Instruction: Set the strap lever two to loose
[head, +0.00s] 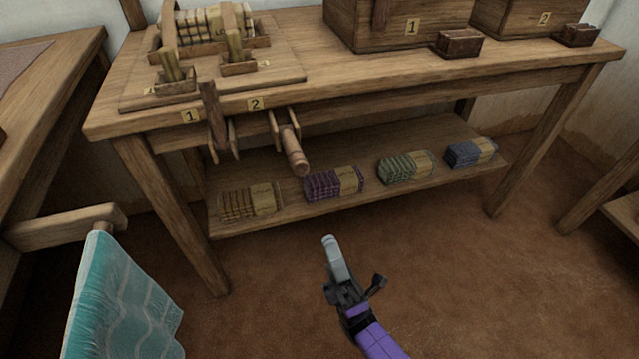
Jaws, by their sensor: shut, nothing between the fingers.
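Strap lever two (291,146) is a wooden lever with a rounded handle, on the front edge of the wooden bench under the yellow "2" label (255,104). It sticks outward and downward from its bracket. Strap lever one (212,108) is to its left beside the "1" label (190,116) and stands roughly upright. No loose marking is readable. My gripper (329,241) is shut and empty. It is in front of the bench, below and slightly right of lever two's handle in the picture, apart from it.
The bench's lower shelf (290,210) holds several bundles, among them a purple one (325,184). On the bench top (330,70) are a wooden strap board (280,72) and drawer boxes (395,25). A teal cloth (115,300) hangs at the lower left. Floor around my gripper is clear.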

